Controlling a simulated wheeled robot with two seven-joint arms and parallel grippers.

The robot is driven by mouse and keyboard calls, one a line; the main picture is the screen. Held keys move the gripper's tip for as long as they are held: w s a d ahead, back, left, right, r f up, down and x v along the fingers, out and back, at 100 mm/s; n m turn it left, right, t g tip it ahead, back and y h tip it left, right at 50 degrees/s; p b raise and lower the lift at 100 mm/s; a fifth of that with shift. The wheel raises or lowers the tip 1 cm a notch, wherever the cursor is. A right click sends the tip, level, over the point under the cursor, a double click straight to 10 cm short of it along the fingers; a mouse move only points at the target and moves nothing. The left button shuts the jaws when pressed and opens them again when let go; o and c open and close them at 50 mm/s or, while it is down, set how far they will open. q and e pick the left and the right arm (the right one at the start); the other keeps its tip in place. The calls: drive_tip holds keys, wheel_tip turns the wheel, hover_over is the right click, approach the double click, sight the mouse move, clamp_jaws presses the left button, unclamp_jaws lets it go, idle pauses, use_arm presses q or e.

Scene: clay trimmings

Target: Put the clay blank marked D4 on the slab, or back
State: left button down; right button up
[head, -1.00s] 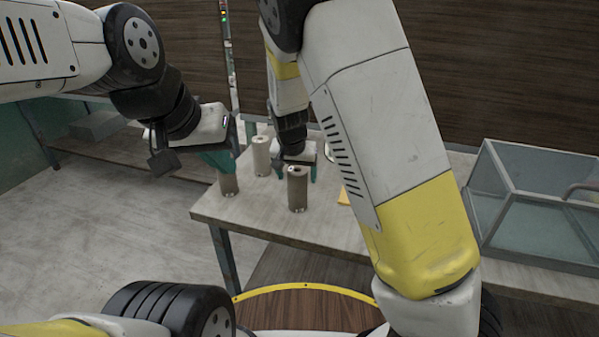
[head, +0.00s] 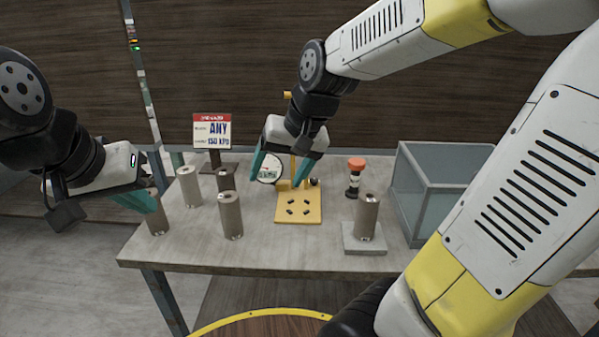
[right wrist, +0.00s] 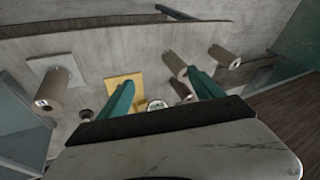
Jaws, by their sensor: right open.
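A grey-brown clay blank (head: 366,219) stands upright on the square grey slab (head: 351,243); both also show in the wrist view, blank (right wrist: 57,92) and slab (right wrist: 38,66). Several other blanks stand on the table at the left: a pale one (head: 188,187), a front one (head: 230,217), one behind it (head: 226,180) and a left one (head: 159,220). No D4 mark is readable. My right gripper (head: 289,180) is open and empty above the table, between the front blank and the slab. My left gripper (head: 147,201) overlaps the left blank; its grip is unclear.
A yellow plate (head: 298,212) with dark pads and a round gauge (head: 268,169) lies below my right gripper. A red-topped black object (head: 355,178) stands behind the slab. A glass tank (head: 432,190) is at right, and a sign reading ANY, 150 kPa (head: 212,131) at back.

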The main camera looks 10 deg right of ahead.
drive_tip(key=s+d+r+t, duration=0.1)
drive_tip(key=s+d+r, duration=0.1)
drive_tip(key=s, duration=0.3)
drive_tip(key=s+d+r+n+t+h, duration=0.1)
drive_tip(key=s+d, duration=0.2)
drive_tip(key=s, duration=0.1)
drive_tip(key=shift+s+r, duration=0.4)
idle(0.4)
